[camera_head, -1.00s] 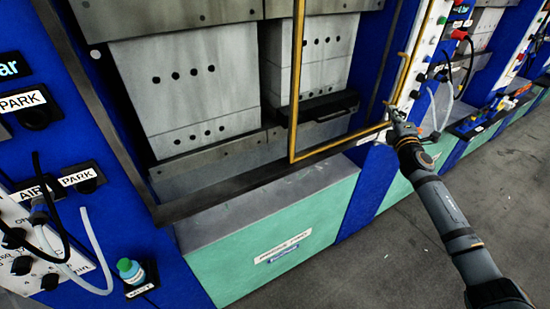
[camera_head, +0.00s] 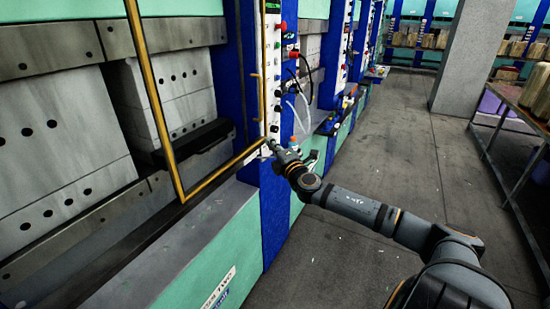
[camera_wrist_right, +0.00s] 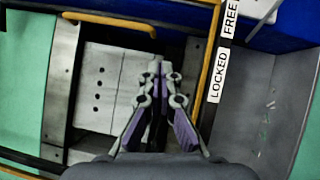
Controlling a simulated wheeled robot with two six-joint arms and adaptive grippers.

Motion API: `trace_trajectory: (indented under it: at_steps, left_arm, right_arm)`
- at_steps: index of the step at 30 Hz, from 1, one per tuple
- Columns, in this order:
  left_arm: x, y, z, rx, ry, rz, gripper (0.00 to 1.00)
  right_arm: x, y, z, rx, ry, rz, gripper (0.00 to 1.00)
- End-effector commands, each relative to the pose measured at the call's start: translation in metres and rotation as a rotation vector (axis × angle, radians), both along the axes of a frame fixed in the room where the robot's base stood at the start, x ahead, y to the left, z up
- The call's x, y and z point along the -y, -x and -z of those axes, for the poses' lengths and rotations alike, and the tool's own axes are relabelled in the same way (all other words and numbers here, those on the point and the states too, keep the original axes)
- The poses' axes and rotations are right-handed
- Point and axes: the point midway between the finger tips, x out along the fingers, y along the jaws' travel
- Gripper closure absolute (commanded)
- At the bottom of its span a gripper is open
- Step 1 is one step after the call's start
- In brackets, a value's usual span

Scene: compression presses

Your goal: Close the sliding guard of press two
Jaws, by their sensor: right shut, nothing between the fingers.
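The sliding guard of the press is a yellow tube frame (camera_head: 161,120). In the head view it stands over the right part of the press opening, and the left part of the opening is uncovered. Its lower bar runs up to the blue post on the right. My right gripper (camera_head: 270,146) is at the lower right corner of the frame; I cannot tell whether it touches. In the wrist view my right gripper (camera_wrist_right: 158,72) is shut and empty, with a yellow upright bar (camera_wrist_right: 209,62) just right of its fingers. My left gripper is not in view.
Pale drilled blocks (camera_head: 60,150) fill the press opening. In the wrist view a LOCKED label (camera_wrist_right: 217,75) lies beside the yellow bar. A control strip with red knobs and hoses (camera_head: 291,72) is behind the gripper. The grey floor (camera_head: 390,150) is open; a table (camera_head: 510,130) stands far right.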

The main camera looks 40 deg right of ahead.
Motion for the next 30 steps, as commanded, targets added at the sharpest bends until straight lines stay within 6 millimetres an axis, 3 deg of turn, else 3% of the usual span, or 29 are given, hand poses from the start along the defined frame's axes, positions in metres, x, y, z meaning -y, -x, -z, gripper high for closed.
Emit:
trace_trajectory:
  at_steps: [2, 4, 9, 14, 25, 28, 30]
  left_arm:
    - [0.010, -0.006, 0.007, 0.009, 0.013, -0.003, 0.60]
    - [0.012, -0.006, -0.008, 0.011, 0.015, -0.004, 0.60]
    - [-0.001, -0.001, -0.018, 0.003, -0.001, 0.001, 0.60]
    - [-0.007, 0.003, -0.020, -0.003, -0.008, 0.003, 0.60]
    - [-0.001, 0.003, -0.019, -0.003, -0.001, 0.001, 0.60]
    - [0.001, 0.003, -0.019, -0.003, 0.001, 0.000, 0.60]
    - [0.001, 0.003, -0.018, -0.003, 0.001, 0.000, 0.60]
  right_arm:
    - [-0.007, 0.008, 0.004, -0.002, 0.009, -0.013, 1.00]
    - [-0.007, 0.016, -0.002, -0.008, 0.008, -0.006, 1.00]
    - [-0.010, 0.028, 0.001, -0.004, 0.003, -0.005, 1.00]
    - [-0.012, 0.032, 0.003, 0.003, -0.002, -0.009, 1.00]
    - [-0.010, 0.032, 0.004, 0.003, -0.006, -0.006, 1.00]
    - [0.009, 0.035, 0.022, -0.022, -0.037, 0.038, 1.00]
    - [0.038, 0.041, 0.052, -0.062, -0.089, 0.106, 1.00]
